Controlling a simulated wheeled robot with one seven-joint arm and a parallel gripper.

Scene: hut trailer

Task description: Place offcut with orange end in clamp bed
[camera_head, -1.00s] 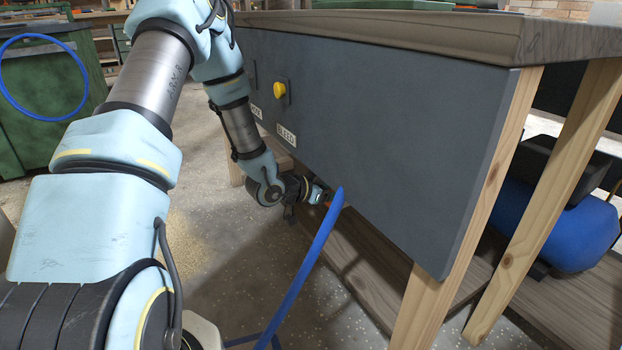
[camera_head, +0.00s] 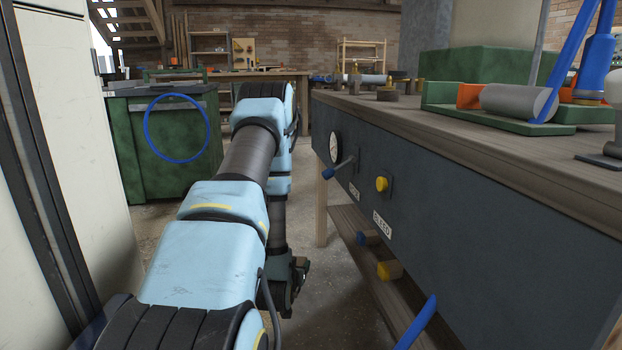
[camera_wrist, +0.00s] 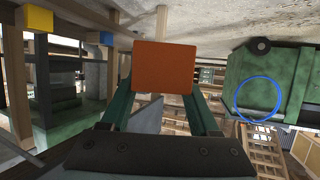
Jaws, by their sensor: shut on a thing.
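In the wrist view an orange block end (camera_wrist: 162,66), the end of the held offcut, sits between the dark green fingers of my gripper (camera_wrist: 162,88). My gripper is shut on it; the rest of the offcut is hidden. In the head view my gripper (camera_head: 300,268) hangs low, left of the bench and below its top; the offcut cannot be made out there. On the bench top a green fixture with orange blocks (camera_head: 469,95), probably the clamp bed, has a grey cylinder (camera_head: 515,101) at it. My gripper is well apart from it.
The panel carries a yellow knob (camera_head: 382,184) and a blue-tipped lever (camera_head: 335,170). A green cabinet (camera_head: 160,180) stands left. Floor between is clear.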

